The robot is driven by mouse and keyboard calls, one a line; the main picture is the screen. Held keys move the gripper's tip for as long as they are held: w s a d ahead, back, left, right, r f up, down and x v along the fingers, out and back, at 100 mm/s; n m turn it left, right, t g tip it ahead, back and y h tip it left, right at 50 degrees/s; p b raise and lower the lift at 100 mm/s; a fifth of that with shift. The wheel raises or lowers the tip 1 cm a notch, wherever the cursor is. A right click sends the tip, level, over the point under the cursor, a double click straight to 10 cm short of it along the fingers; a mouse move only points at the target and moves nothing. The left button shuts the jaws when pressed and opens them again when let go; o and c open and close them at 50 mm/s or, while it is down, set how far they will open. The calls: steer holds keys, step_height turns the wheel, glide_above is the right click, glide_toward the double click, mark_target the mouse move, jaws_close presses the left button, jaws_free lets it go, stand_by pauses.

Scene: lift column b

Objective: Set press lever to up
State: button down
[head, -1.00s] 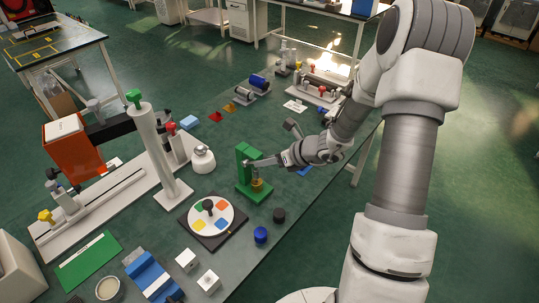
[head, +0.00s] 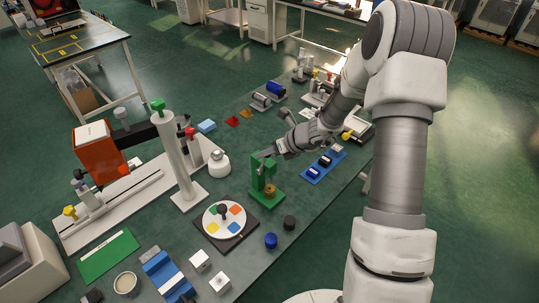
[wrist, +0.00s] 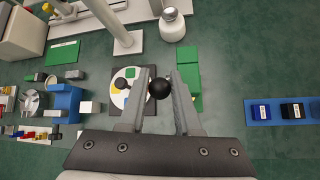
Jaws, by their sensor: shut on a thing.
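The green press (head: 257,183) stands upright on the bench in the head view, with a brass-coloured piece (head: 270,190) at its lower front. Its green body also shows in the wrist view (wrist: 190,75), beyond the right finger. My gripper (head: 267,155) is at the top of the press. In the wrist view my gripper (wrist: 161,85) has its two fingers on either side of the black ball knob (wrist: 159,89) of the press lever, and it is shut on it. The lever's arm is mostly hidden by the knob and fingers, so its exact angle is hard to tell.
A colour dial (head: 223,219) on a dark base is just in front of the press. A blue tray (head: 323,167) lies to its right, a white-and-grey weight (head: 219,164) to its left. A tall white column (head: 178,158) rises further left. Blue and black caps sit nearby.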

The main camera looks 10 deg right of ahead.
steer(key=shift+w+a+r, duration=0.1)
steer(key=shift+a, duration=0.15)
steer(key=c, duration=0.6)
jaws_free()
steer(key=shift+s+d+r, duration=0.2)
steer(key=shift+d+r, duration=0.1)
steer(key=shift+d, duration=0.05)
steer(key=v, duration=1.6)
steer(key=shift+s+d, duration=0.15)
steer(key=shift+s, duration=0.1)
